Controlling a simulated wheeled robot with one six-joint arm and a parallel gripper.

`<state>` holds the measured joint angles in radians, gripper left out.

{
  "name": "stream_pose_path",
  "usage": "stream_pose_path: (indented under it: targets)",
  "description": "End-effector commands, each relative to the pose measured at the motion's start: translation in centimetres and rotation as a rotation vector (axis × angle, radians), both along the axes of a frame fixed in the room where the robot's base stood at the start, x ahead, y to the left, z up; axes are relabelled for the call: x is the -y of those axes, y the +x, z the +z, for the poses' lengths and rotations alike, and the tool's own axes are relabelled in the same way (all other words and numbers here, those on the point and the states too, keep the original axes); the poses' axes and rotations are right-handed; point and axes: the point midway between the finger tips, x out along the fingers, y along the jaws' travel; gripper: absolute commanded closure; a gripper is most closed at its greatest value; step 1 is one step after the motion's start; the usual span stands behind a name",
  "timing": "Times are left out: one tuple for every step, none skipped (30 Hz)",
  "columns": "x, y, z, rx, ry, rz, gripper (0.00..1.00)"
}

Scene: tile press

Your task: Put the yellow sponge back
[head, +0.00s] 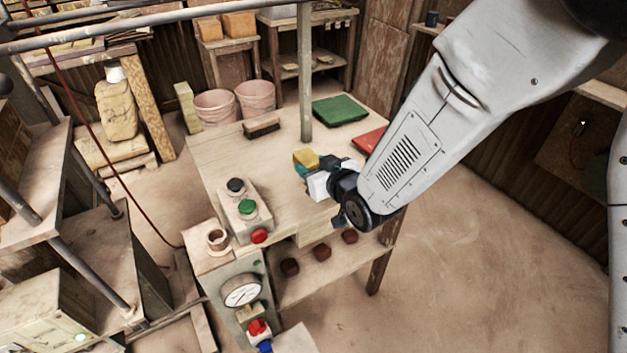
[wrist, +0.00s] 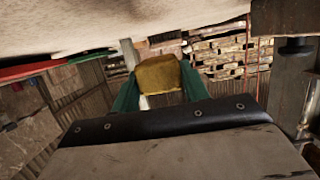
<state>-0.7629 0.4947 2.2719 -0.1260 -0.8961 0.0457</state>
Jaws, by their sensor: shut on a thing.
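The yellow sponge (head: 306,158) is held in my gripper (head: 308,170) above the wooden table (head: 220,160). In the wrist view the sponge (wrist: 159,75) sits between the two green fingers of my gripper (wrist: 158,90), which are shut on it. The gap between the sponge and the tabletop is hard to judge in the head view. The sponge's underside is partly hidden by the fingers in the head view.
A green mat (head: 339,110) and a red mat (head: 368,140) lie at the table's right. A brush (head: 261,128) lies at the back by a grey post (head: 305,80). A button box (head: 243,212) stands at the front left. The middle of the tabletop is clear.

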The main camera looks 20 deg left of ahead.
Motion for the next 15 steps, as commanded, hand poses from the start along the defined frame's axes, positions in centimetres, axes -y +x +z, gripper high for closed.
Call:
stream_pose_path:
  targets:
    - [0.0, 0.0, -0.4, -0.001, -0.001, 0.0, 0.75]
    - [0.0, 0.0, -0.7, -0.001, 0.0, 0.0, 0.75]
    - [0.0, 0.0, -1.2, -0.001, 0.0, -0.001, 0.75]
    - [0.0, 0.0, -1.7, -0.002, -0.001, -0.001, 0.75]
    - [0.1, 0.0, -2.2, -0.003, -0.003, -0.001, 0.75]
    - [0.1, 0.0, -2.8, -0.002, -0.002, -0.001, 0.75]
    - [0.1, 0.0, -3.3, -0.002, -0.002, -0.001, 0.75]
    - [0.1, 0.0, -3.7, -0.002, -0.002, -0.001, 0.75]
    - [0.1, 0.0, -4.1, -0.001, 0.0, -0.001, 0.75]
    - [0.1, 0.0, -4.3, -0.001, 0.0, -0.001, 0.75]
    - [0.1, 0.0, -4.4, -0.001, 0.0, -0.001, 0.75]
    - [0.1, 0.0, -4.5, 0.0, 0.0, -0.001, 0.75]
    - [0.1, 0.1, -4.5, 0.0, 0.0, -0.001, 0.75]
    - [0.1, 0.1, -4.5, 0.0, 0.001, -0.001, 0.75]
    - [0.1, 0.1, -4.5, 0.0, 0.001, -0.001, 0.75]
